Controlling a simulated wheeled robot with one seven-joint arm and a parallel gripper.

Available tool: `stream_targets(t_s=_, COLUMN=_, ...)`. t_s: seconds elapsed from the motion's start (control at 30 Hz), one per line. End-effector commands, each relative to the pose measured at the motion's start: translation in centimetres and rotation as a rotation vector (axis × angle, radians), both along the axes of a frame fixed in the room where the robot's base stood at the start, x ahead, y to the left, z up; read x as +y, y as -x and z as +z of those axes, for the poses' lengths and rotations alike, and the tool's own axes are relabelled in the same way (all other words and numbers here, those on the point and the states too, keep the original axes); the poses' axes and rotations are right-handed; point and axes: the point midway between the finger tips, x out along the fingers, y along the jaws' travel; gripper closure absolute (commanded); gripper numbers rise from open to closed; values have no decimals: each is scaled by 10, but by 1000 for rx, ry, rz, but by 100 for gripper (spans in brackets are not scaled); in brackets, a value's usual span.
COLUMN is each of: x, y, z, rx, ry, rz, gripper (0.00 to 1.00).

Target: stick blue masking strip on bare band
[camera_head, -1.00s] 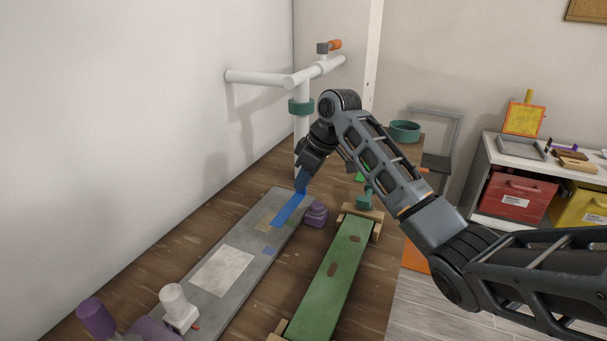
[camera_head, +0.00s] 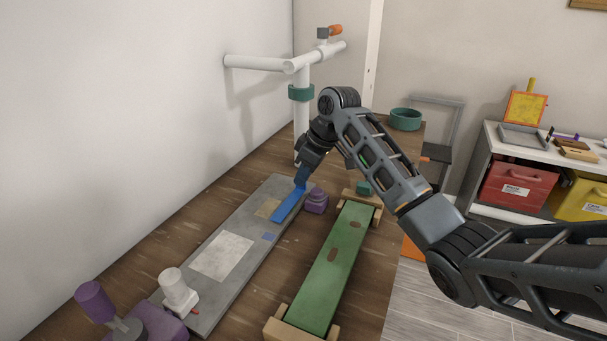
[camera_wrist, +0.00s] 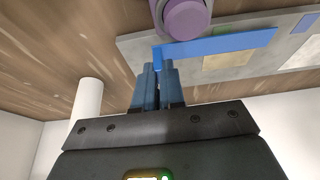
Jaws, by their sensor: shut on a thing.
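A long blue strip (camera_head: 287,206) slants over the far part of the grey board (camera_head: 210,291). My gripper (camera_head: 301,182) is shut on the strip's far end, above the board. In the wrist view, that end is bent down at my fingertips (camera_wrist: 158,68), and the rest of the strip (camera_wrist: 220,43) stretches right. The board carries a tan patch (camera_head: 267,208), a pale patch (camera_head: 222,256) and a small blue patch (camera_head: 268,237). The strip passes beside or over the tan patch; contact with the board cannot be told. I cannot tell which area is the bare band.
A purple knobbed object (camera_head: 316,201) stands close to the strip and my gripper, at the board's right edge. A green plank (camera_head: 331,268) on wooden blocks lies further right. A white pipe stand (camera_head: 302,115) rises behind. A white-topped object (camera_head: 178,290) stands on the near end.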

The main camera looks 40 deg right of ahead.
Motion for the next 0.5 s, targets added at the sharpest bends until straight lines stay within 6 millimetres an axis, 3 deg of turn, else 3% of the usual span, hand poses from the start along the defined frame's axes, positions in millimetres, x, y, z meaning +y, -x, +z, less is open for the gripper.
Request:
stream_targets(t_s=0.3, x=0, y=0, z=0, rx=0, ry=0, rz=0, gripper=100)
stream_targets(t_s=0.33, x=0, y=0, z=0, rx=0, ry=0, rz=0, gripper=90)
stream_targets(t_s=0.5, x=0, y=0, z=0, rx=0, ry=0, rz=0, gripper=74)
